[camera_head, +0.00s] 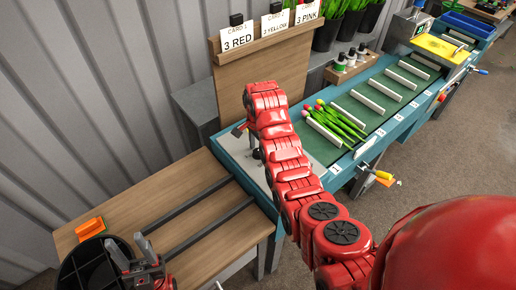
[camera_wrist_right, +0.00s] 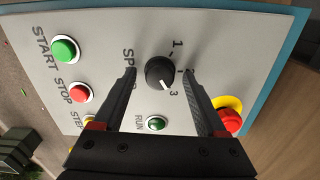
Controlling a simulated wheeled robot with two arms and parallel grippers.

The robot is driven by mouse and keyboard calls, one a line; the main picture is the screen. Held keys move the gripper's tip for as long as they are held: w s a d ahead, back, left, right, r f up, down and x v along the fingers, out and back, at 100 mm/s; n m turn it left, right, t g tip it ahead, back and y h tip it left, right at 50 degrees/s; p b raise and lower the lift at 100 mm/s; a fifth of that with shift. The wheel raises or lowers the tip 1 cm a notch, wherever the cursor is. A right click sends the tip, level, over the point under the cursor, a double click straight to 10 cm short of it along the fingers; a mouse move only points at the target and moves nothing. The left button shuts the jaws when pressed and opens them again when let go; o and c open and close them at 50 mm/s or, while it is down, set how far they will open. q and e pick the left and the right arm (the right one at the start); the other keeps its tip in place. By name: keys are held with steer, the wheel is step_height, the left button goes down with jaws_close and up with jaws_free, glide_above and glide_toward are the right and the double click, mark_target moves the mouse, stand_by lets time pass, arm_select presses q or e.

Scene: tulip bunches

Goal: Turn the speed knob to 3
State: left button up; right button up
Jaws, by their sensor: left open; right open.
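The black speed knob (camera_wrist_right: 160,71) sits on the light grey control panel (camera_wrist_right: 110,28) in the right wrist view. Its white pointer mark points down and right, toward the printed 3. The printed 1 is above right of it. My right gripper (camera_wrist_right: 159,76) is open, with one finger on each side of the knob and a gap to it on both sides. In the head view my right arm covers most of the panel and the knob is hidden. My left gripper (camera_head: 130,248) is open and empty at the lower left.
Near the knob are a green START button (camera_wrist_right: 65,50), a red STOP button (camera_wrist_right: 80,92), a green RUN button (camera_wrist_right: 156,123) and a red emergency button (camera_wrist_right: 229,120) on yellow. Tulips (camera_head: 338,122) lie on the green conveyor. A wooden table (camera_head: 150,205) stands at left.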

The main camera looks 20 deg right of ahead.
mark_target(258, 151)
step_height(258, 151, up, 17)
steer(key=p, duration=1.5)
steer(key=shift+r+p, duration=0.2)
steer(key=shift+p, duration=0.2)
